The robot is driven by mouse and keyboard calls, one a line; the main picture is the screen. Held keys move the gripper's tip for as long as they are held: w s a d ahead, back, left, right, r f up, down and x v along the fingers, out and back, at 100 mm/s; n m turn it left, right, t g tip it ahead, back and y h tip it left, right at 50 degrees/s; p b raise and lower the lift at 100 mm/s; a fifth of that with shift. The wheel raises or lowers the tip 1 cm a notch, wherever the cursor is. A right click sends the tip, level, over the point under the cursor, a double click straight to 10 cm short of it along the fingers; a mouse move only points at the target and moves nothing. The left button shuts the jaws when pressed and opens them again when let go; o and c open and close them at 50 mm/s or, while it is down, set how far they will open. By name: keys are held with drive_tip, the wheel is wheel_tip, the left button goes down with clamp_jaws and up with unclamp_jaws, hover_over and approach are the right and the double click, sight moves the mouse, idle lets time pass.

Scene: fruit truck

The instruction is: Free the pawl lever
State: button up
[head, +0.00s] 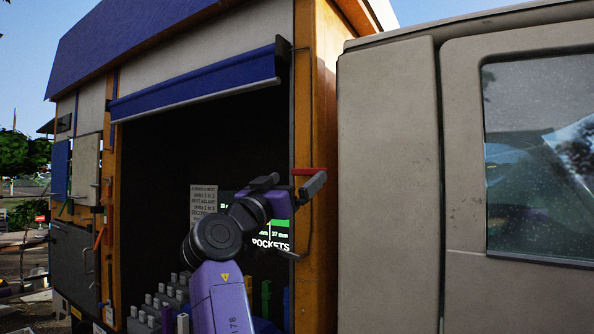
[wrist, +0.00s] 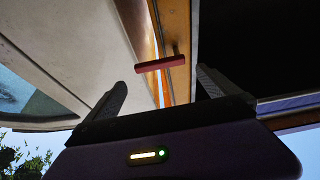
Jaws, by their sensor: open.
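A red T-shaped lever, which looks like the pawl lever (head: 309,171), juts from the orange corner post (head: 323,120) of the truck box. In the wrist view the red bar (wrist: 160,64) lies crosswise in front of the orange post, ahead of and between my fingertips. My gripper (head: 290,184) is open beside the post, with its right finger just below the red bar in the head view. In the wrist view my gripper (wrist: 162,87) has a clear gap between its fingers, and nothing is held. I cannot tell whether a finger touches the lever.
A thin bent rod (head: 311,215) runs down the post. A rolled blue awning (head: 195,90) spans the dark opening above my arm. Several coloured blocks and a sign (head: 203,198) are inside the box. The grey cab (head: 390,200) stands close on the right.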

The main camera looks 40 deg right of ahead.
sight(308, 170)
drive_tip(key=shift+p+x, duration=0.8)
drive_tip(key=shift+x, duration=3.05)
drive_tip(key=shift+f, duration=0.1)
drive_tip(key=c, duration=1.9)
